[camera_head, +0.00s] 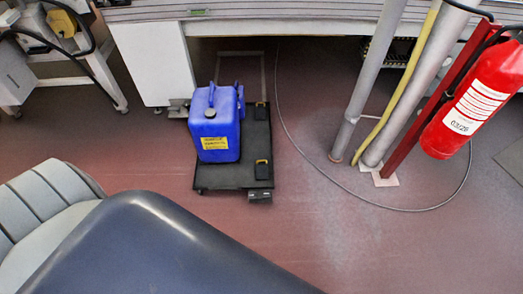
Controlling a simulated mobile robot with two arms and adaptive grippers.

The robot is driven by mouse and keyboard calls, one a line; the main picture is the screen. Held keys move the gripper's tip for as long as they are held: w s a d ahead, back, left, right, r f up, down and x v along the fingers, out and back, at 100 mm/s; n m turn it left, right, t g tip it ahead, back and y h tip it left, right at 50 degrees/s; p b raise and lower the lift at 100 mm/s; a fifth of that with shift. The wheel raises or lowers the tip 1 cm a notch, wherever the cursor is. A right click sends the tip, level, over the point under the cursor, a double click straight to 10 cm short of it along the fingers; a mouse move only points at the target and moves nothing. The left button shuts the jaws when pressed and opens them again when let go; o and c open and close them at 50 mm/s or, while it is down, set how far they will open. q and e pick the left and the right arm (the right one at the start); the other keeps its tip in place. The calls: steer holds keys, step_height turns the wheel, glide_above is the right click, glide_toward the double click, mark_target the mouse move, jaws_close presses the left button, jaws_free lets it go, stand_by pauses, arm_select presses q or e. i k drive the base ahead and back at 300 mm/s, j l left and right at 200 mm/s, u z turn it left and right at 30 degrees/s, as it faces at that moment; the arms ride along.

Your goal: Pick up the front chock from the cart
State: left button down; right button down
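The cart (227,176) is a low black platform with a thin upright handle frame at its far end. The front chock (262,171) is a small black block with a yellow top edge. It sits at the near right corner of the cart. A second, similar chock (261,110) sits farther back along the right edge. A large blue canister (217,135) with a yellow label stands on the left of the platform. Neither gripper shows in the head view, so I cannot see their state or distance from the chock.
A red fire extinguisher (472,105) and grey pipes (370,80) stand to the right, with a thin cable (395,208) looping on the floor. A white cabinet (153,62) is behind left. Red floor (310,225) right of the cart is mostly clear.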

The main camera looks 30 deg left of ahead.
mark_target(262, 168)
steer(key=u, duration=0.95)
